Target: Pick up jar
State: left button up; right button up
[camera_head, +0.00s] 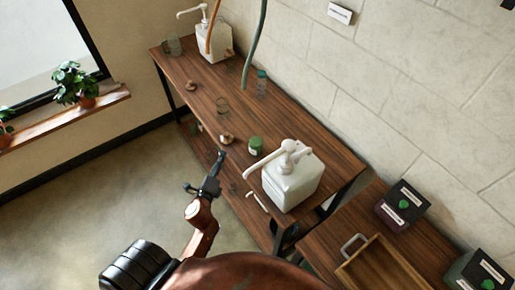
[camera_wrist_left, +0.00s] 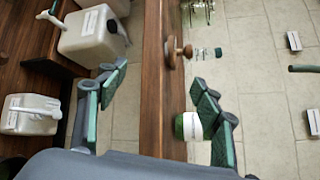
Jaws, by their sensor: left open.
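A small green jar (camera_head: 255,145) with a pale label stands on the wooden table beside the large white pump bucket. It also shows in the left wrist view (camera_wrist_left: 188,126), close beside one finger and partly hidden. I cannot tell which jar the task means. My left gripper (camera_head: 208,170) is near the table's front edge, left of the green jar. In the left wrist view its fingers (camera_wrist_left: 158,77) are spread apart with the wooden table edge between them, holding nothing. My right gripper is not in view.
The white pump bucket (camera_head: 292,181) stands at the near table end; another bucket (camera_head: 213,43) stands at the far end. Small wooden-looking pieces (camera_head: 226,138) and a clear bottle (camera_head: 262,83) are on the table. A wooden tray (camera_head: 378,268) is at lower right.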

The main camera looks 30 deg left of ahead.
aim_at(252, 148)
pick_arm(q)
jog(key=w+d+r+m+t+h, duration=0.1)
jog(key=d+r+m, duration=0.1)
jog(key=m, duration=0.2)
jog(key=w+d+r+m+t+h, duration=0.1)
jog(key=r+m, duration=0.1)
jog(key=m, duration=0.2)
jog(key=w+d+r+m+t+h, duration=0.1)
jog(key=w+d+r+m+h, duration=0.1)
jog(key=m, duration=0.1)
jog(key=shift+w+d+m+b, duration=0.1)
jog(key=shift+d+m+b, duration=0.25)
jog(key=shift+m, duration=0.05)
jog(key=d+m+h, duration=0.1)
jog(key=m, duration=0.1)
jog(key=w+d+f+m+h, duration=0.1)
jog(key=d+m+h, duration=0.1)
jog(key=d+m, duration=0.1)
jog(key=shift+w+f+m, duration=0.15)
jog(key=shift+w+m, duration=0.05)
jog(key=shift+m, duration=0.1)
jog(key=shift+m+h, duration=0.3)
jog(key=shift+m, duration=0.1)
jog(key=w, duration=0.7)
jog(key=shift+d, duration=0.1)
jog(key=shift+w, duration=0.45)
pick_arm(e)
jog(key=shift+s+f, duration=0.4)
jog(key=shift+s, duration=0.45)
